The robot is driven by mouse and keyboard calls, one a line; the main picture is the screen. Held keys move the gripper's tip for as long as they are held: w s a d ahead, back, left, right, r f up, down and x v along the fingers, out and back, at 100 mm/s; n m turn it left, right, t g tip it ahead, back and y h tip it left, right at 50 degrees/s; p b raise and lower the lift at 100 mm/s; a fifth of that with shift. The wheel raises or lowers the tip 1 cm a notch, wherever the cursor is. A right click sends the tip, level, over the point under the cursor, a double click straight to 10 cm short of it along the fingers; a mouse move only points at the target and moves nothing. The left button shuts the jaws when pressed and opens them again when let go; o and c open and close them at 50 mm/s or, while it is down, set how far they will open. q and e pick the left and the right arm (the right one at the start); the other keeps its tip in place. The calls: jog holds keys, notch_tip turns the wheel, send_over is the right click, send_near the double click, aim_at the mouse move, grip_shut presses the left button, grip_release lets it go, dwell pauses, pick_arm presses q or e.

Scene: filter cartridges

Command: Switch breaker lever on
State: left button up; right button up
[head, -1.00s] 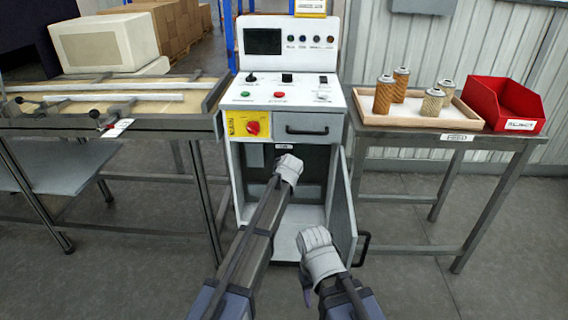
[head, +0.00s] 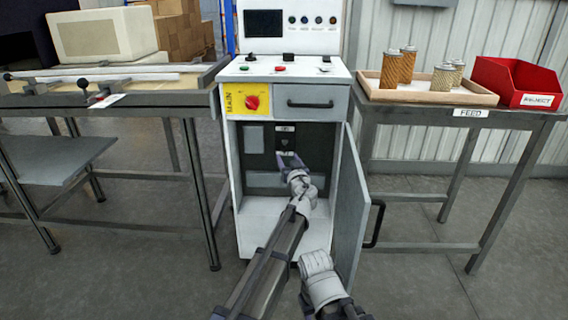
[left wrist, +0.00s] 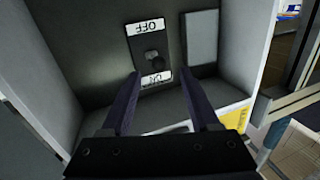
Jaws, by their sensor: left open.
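The breaker (head: 285,140) is a dark plate on the back wall inside the open cabinet. In the left wrist view, which is upside down, the breaker plate (left wrist: 136,43) carries an OFF label (left wrist: 145,27) and an ON label (left wrist: 156,78). A dark round lever knob (left wrist: 152,57) stands between the labels; its exact setting is hard to tell. My left gripper (head: 291,157) is inside the cabinet, in front of and just below the breaker. Its fingers (left wrist: 161,75) are open and empty, spread to either side of the ON label in the wrist view. My right gripper (head: 320,282) is low before the cabinet, its fingers unclear.
The cabinet door (head: 351,205) hangs open on the right with a black handle. A yellow panel with a red knob (head: 252,102) and a drawer (head: 310,103) are above the opening. A feed table (head: 455,121) with cartridges and a red reject bin (head: 517,82) stands right.

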aim_at(285, 150)
pick_arm(q)
jog(key=shift+d, duration=0.15)
jog(key=x, duration=0.8)
jog(key=shift+s, duration=0.1)
grip_shut()
dwell(0.5)
dwell(0.9)
